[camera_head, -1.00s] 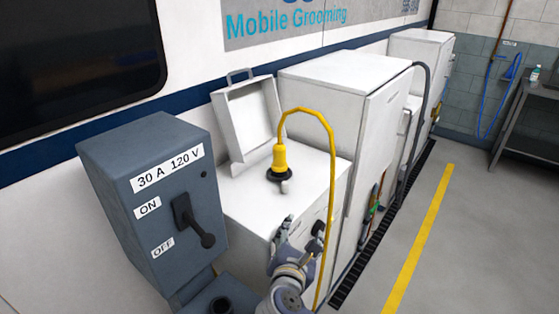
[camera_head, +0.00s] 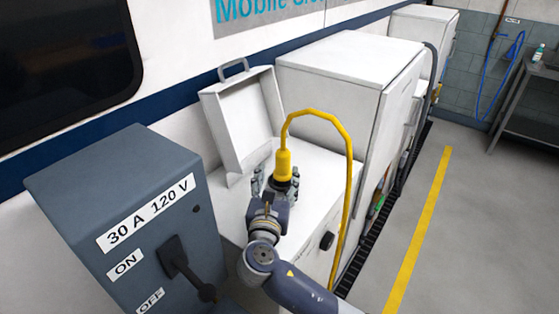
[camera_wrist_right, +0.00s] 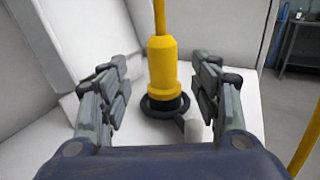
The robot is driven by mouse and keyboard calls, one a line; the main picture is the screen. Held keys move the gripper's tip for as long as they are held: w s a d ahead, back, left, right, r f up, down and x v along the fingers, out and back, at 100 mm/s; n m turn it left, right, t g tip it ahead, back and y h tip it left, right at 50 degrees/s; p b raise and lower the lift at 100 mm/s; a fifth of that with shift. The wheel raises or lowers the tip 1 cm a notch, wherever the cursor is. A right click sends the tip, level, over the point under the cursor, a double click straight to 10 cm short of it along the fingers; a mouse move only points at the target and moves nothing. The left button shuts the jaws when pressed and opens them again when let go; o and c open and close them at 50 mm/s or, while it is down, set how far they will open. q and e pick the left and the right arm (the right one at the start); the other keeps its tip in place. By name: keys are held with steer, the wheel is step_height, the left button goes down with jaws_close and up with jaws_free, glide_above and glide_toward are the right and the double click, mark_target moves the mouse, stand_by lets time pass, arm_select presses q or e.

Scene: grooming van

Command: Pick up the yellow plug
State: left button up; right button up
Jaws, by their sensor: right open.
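The yellow plug (camera_head: 283,164) stands upright on top of a white cabinet (camera_head: 318,205), with its yellow cable arching up and down to the right. In the right wrist view the plug (camera_wrist_right: 162,67) sits in a dark round socket ring (camera_wrist_right: 165,106). My right gripper (camera_head: 276,178) is at the plug in the head view. In the right wrist view the right gripper (camera_wrist_right: 162,85) is open, with one finger on each side of the plug and a gap on both sides. My left gripper is not in view.
A white box with its lid raised (camera_head: 243,115) stands behind the plug. A grey power box with a lever (camera_head: 125,220) is at the left front. Taller white cabinets (camera_head: 340,95) stand to the right. The yellow cable (camera_head: 350,185) hangs down beside the cabinet.

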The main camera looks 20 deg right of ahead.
mark_target(282, 165)
steer(key=shift+w+d+r, duration=0.25)
steer(key=shift+w+d, duration=0.5)
steer(key=shift+w, duration=0.25)
steer(key=shift+w+d+p, duration=0.1)
steer(key=shift+w+p, duration=0.15)
steer(key=shift+p, duration=0.05)
steer(key=x, duration=0.2)
steer(key=f+p+x, duration=0.1)
steer(key=x, duration=0.2)
steer(key=shift+w, duration=0.1)
steer(key=c, duration=0.8)
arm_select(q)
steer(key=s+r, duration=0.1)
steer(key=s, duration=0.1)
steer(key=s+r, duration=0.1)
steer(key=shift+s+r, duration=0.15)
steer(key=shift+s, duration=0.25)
arm_select(e)
steer(key=c, duration=0.6)
